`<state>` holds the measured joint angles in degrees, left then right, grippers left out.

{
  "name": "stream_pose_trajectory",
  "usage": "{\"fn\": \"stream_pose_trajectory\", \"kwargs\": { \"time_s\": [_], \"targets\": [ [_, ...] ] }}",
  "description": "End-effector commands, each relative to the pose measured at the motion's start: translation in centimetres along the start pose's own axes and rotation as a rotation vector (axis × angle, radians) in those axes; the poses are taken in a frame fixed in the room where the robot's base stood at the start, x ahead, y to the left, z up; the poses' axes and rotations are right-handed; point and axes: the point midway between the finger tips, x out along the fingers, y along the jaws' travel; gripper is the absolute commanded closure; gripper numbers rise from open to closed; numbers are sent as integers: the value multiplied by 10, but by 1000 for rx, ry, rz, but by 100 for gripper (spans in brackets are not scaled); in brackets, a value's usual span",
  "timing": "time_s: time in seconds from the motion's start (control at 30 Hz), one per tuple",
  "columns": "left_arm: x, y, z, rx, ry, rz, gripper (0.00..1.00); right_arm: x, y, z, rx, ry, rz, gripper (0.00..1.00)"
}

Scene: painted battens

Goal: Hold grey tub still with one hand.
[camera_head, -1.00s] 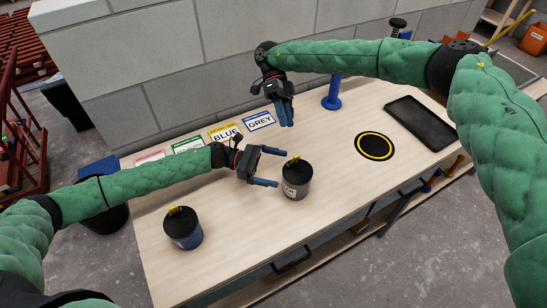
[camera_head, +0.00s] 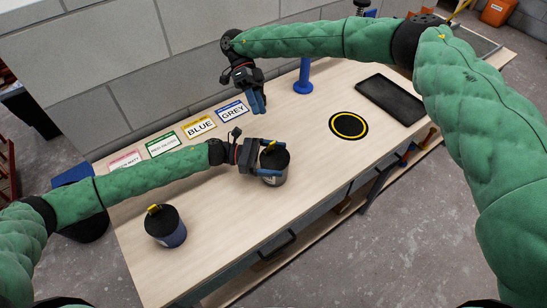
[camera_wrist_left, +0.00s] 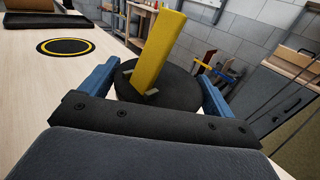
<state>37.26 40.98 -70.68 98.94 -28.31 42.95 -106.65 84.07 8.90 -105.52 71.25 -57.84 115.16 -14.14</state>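The grey tub (camera_head: 274,180), with a black lid and a yellow upright handle, stands on the bench. My left gripper (camera_head: 273,159) is at the tub, one blue finger on each side. In the left wrist view the black lid (camera_wrist_left: 170,95) and yellow handle (camera_wrist_left: 163,45) sit between the fingers. The fingers look very close to the tub's sides; whether they press on it cannot be seen. My right gripper (camera_head: 258,103) hangs empty above the back of the bench, near the GREY card. Its finger gap is seen too edge-on to judge.
A blue tub (camera_head: 167,232) with a black lid stands at front left. A yellow-ringed black disc (camera_head: 348,126), a black tray (camera_head: 391,99) and a blue post (camera_head: 303,77) are rightward.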

Motion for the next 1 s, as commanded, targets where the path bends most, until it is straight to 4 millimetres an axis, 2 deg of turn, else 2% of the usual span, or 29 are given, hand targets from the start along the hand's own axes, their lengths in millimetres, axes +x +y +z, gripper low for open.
{"fn": "stream_pose_trajectory", "kwargs": {
  "time_s": [0.03,0.2,0.27,0.4,0.47,0.63,0.8,1.0],
  "targets": [
    [0,0,0,0,0,0,22,0,0,0,0,0,0,64],
    [0,0,0,0,0,0,55,0,0,0,0,0,0,64],
    [0,0,0,0,0,0,56,0,0,0,0,0,0,64],
    [0,0,0,0,0,0,56,-4,-1,-5,6,-5,-3,91],
    [0,0,0,0,0,0,56,-7,-4,-13,14,-13,-3,100],
    [0,0,0,0,0,0,56,-18,-9,-43,25,-53,-2,100],
    [0,0,0,0,0,0,56,-27,-5,-70,23,-102,-25,100],
    [0,0,0,0,0,0,56,-31,0,-80,190,-176,-47,100]
  ]
}}
